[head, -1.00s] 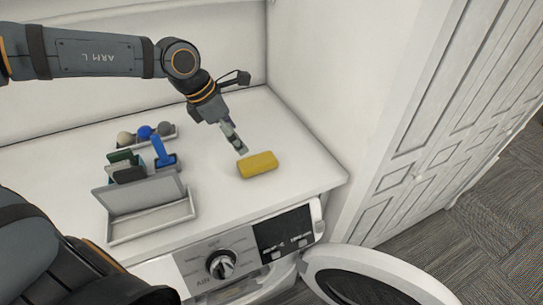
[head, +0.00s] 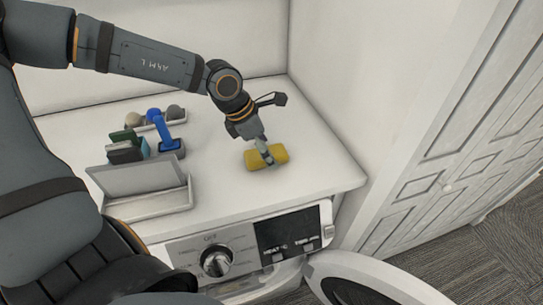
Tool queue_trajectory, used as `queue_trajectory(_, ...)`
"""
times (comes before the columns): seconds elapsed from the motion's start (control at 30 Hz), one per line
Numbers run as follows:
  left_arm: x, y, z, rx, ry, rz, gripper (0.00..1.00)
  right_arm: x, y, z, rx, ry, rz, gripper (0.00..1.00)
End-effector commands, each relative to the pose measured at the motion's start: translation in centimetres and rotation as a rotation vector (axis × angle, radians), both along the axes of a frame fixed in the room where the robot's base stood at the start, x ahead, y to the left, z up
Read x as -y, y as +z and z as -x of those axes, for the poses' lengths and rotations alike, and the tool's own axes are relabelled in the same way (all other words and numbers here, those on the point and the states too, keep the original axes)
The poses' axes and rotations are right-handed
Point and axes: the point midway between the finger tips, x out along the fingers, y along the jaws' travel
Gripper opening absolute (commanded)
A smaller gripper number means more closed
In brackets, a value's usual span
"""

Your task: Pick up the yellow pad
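The yellow pad (head: 279,153) lies on the white top of the washing machine, right of the middle. My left gripper (head: 267,157) comes down from above, its fingers over the middle of the pad and hiding part of it. The pad shows on both sides of the fingers. I cannot tell whether the fingers are closed on it. My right gripper is not in view; dark arm parts of mine fill the lower left.
A tray with a grey panel (head: 140,180) stands left on the white top (head: 225,190), with a blue brush (head: 160,128) and dark blocks behind it. A small rack holds round items (head: 175,112). The washer's open door (head: 375,280) is at the bottom right.

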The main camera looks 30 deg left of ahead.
Motion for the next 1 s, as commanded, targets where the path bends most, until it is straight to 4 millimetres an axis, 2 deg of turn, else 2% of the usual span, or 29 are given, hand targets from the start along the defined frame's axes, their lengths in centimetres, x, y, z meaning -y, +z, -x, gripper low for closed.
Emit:
queue_trajectory(0.13, 0.0, 0.1, 0.0, 0.0, 0.0, 0.0, 0.83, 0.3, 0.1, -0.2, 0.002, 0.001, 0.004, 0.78)
queue_trajectory(0.53, 0.0, 0.1, 0.0, -0.001, 0.0, 0.001, 0.29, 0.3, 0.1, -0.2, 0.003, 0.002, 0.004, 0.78)
queue_trajectory(0.83, 0.0, 0.3, 0.0, -0.002, 0.001, 0.0, 0.29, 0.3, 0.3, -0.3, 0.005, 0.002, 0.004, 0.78)
queue_trajectory(1.0, -0.2, 1.7, -0.1, 0.001, 0.003, 0.001, 0.29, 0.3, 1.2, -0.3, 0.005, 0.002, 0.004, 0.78)
